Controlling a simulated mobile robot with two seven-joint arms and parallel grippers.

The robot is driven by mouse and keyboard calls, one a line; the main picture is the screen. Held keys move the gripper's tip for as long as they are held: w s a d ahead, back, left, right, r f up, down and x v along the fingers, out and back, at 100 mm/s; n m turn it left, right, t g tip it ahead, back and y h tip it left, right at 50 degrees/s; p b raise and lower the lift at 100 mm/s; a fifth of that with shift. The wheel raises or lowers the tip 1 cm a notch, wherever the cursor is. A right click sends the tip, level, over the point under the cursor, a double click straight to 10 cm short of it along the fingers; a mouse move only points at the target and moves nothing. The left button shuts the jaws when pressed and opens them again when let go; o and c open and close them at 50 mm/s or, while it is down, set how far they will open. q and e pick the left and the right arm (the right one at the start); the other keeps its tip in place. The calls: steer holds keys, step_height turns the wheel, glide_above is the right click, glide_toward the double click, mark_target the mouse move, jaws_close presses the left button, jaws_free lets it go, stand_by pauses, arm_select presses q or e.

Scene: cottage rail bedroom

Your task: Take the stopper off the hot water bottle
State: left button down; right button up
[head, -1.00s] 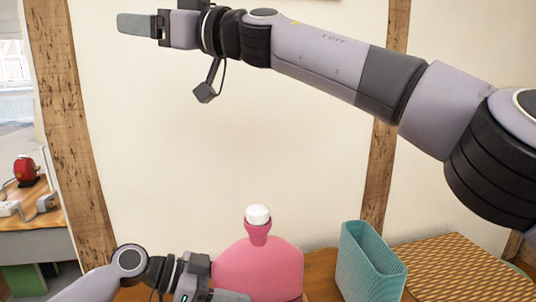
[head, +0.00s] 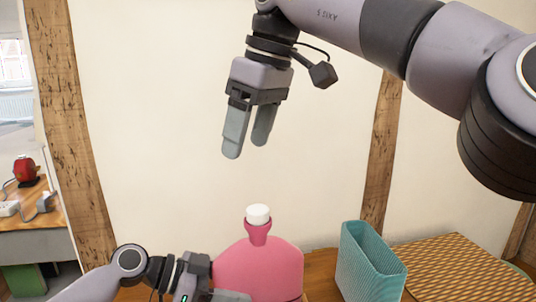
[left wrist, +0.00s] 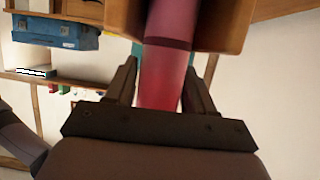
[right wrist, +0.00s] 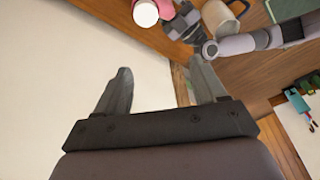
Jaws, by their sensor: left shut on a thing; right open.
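The pink hot water bottle (head: 262,268) stands upright on the wooden surface at the bottom of the head view. Its white stopper (head: 258,214) sits in the neck at the top. My left gripper (head: 222,294) is at the bottle's lower left side; in the left wrist view its fingers (left wrist: 163,90) are shut on the pink bottle (left wrist: 162,80). My right gripper (head: 247,145) is open and empty, fingers pointing down, above the stopper and clear of it. In the right wrist view, the stopper (right wrist: 145,13) is at the top edge, outside the open fingers (right wrist: 160,90).
A mug (right wrist: 220,17) shows in the right wrist view. The wall is behind. A desk with a red object (head: 25,170) is far left.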

mark_target(258, 208)
steer(key=shift+m+h, duration=0.6)
steer(key=shift+h, duration=0.2)
steer(key=f, duration=0.4)
steer(key=d+f, duration=0.1)
steer(key=f, duration=0.7)
steer(key=shift+w+d, duration=0.2)
steer(key=shift+w, duration=0.05)
steer(key=shift+r, duration=0.1)
steer(key=c, duration=1.3)
